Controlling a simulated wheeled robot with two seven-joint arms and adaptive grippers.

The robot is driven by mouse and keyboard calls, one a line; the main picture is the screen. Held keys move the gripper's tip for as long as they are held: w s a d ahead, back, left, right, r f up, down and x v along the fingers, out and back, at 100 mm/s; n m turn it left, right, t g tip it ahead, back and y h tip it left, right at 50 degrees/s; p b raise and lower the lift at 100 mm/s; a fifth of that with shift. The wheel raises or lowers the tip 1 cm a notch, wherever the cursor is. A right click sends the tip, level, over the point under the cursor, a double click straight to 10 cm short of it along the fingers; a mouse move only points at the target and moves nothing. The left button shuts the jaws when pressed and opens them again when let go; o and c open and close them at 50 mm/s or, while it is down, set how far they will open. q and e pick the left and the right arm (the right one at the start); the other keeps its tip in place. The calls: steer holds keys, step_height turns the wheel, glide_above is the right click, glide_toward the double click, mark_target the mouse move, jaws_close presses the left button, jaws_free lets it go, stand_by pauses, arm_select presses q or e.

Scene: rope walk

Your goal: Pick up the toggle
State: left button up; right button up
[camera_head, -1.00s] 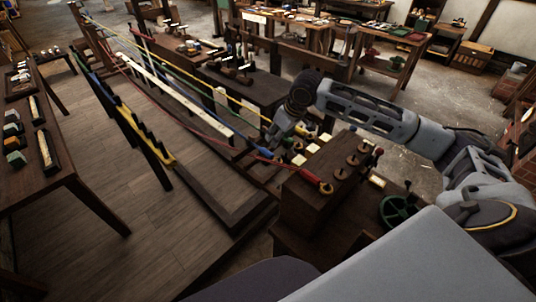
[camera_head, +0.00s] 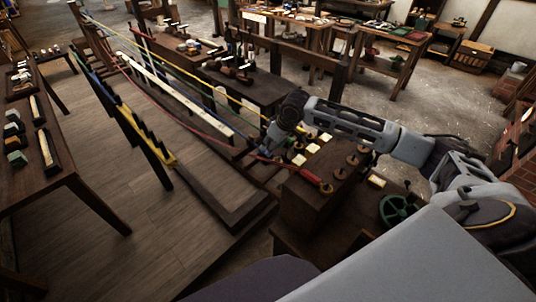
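A small red toggle-like piece (camera_head: 312,178) with a yellowish end lies at the near end of the red rope, on the left side of the dark wooden block (camera_head: 310,207). I cannot be certain that it is the toggle. My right arm reaches in from the right. My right gripper (camera_head: 268,147) hangs beyond and left of the red piece, near the ends of the coloured ropes, apart from the red piece. Its fingers are small and dark, so I cannot tell whether they are open or what is between them. My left gripper is out of view.
Pale square tags (camera_head: 299,159) and several round wooden knobs (camera_head: 340,174) sit on the bench around the block. A green wheel (camera_head: 397,208) stands to the right. Coloured ropes stretch toward the upper left. A side table (camera_head: 62,185) stands at left, with open wooden floor between.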

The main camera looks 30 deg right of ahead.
steer(key=shift+a+p+x, duration=0.1)
steer(key=shift+p+x, duration=0.15)
steer(key=shift+x, duration=1.05)
steer(key=shift+a+p+x, duration=0.15)
steer(key=shift+p+x, duration=0.05)
steer(key=shift+x, duration=1.1)
steer(key=c, duration=1)
steer(key=shift+o, duration=0.2)
steer(key=shift+r, duration=0.25)
step_height(320, 180, up, 10)
steer(key=b, duration=0.1)
steer(key=shift+f, duration=0.15)
steer(key=shift+p, duration=0.75)
